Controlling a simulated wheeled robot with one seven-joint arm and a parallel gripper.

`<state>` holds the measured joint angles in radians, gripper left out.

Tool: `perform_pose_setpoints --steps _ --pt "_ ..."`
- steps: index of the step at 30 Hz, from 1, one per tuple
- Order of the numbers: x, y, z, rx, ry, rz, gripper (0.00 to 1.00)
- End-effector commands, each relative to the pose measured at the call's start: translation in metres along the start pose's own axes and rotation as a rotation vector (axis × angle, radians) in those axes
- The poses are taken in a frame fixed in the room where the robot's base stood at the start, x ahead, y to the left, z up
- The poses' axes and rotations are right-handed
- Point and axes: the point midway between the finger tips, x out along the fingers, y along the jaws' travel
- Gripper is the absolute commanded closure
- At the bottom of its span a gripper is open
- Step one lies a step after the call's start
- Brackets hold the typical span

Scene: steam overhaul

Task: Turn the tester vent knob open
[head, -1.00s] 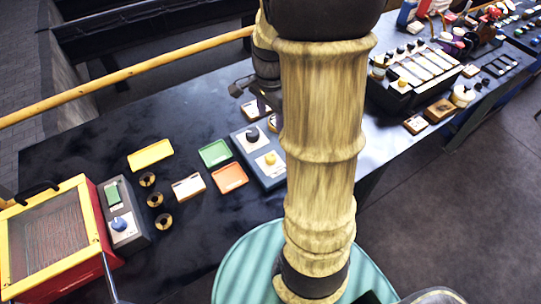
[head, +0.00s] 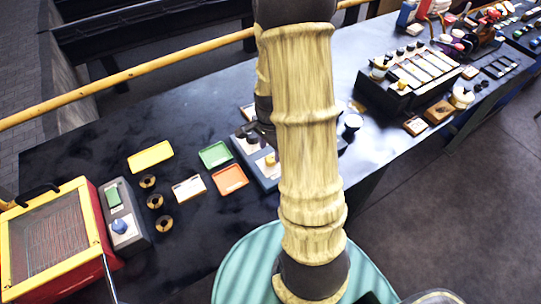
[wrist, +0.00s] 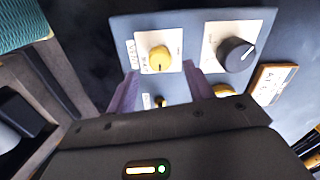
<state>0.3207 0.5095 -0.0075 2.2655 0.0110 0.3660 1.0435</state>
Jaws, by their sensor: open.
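A grey panel (head: 245,148) with a yellow knob (head: 270,159) and a black knob lies on the dark bench, partly hidden by my arm. In the wrist view the panel (wrist: 120,25) carries the yellow knob (wrist: 159,58) on a white plate and the black knob (wrist: 236,54) to its right. The label print is too small to read. My gripper (wrist: 160,69) is open, its two fingers appearing to either side of the yellow knob. I cannot tell whether the fingertips reach down around it. The gripper is mostly hidden behind my arm in the head view.
A green tray (head: 214,154), an orange tray (head: 230,179) and a yellow tray (head: 150,156) lie left of the panel. A red-and-yellow caged box (head: 50,245) and a blue-knobbed unit (head: 122,222) stand further left. A black rack (head: 405,80) is at right.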

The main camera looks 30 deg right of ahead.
Motion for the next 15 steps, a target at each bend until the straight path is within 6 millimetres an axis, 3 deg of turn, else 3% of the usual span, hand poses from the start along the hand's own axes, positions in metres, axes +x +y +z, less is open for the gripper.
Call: perform_pose_setpoints --steps 7,15 --pt "0.034 0.001 0.001 -0.001 -0.002 0.003 0.48" --pt "0.043 0.001 0.000 -0.001 -0.001 0.001 0.48"
